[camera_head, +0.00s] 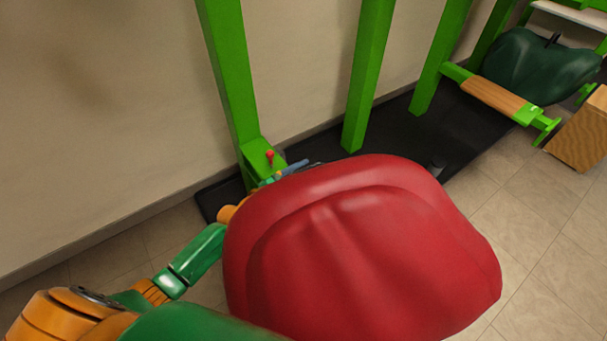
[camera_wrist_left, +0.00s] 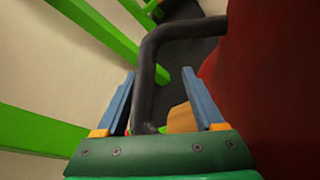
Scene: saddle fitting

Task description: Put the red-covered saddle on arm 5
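The red-covered saddle (camera_head: 360,250) fills the lower middle of the head view, and its red side (camera_wrist_left: 275,80) fills the right of the left wrist view. My left gripper (camera_head: 294,169) is at the saddle's far left edge, partly hidden by it. In the left wrist view my left gripper (camera_wrist_left: 160,74) has its blue fingers apart. A dark bent bar (camera_wrist_left: 146,80) runs between them, nearer the left finger, with a gap to the right finger; it extends toward the red side. My right gripper is not in view. No arm numbers are readable.
A green rack post (camera_head: 230,70) with a red knob (camera_head: 270,156) stands behind the saddle. Another post (camera_head: 368,75) stands to its right. A dark green saddle (camera_head: 540,68) is at the upper right, near a wooden box (camera_head: 582,135). A black mat (camera_head: 470,125) lies under the rack.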

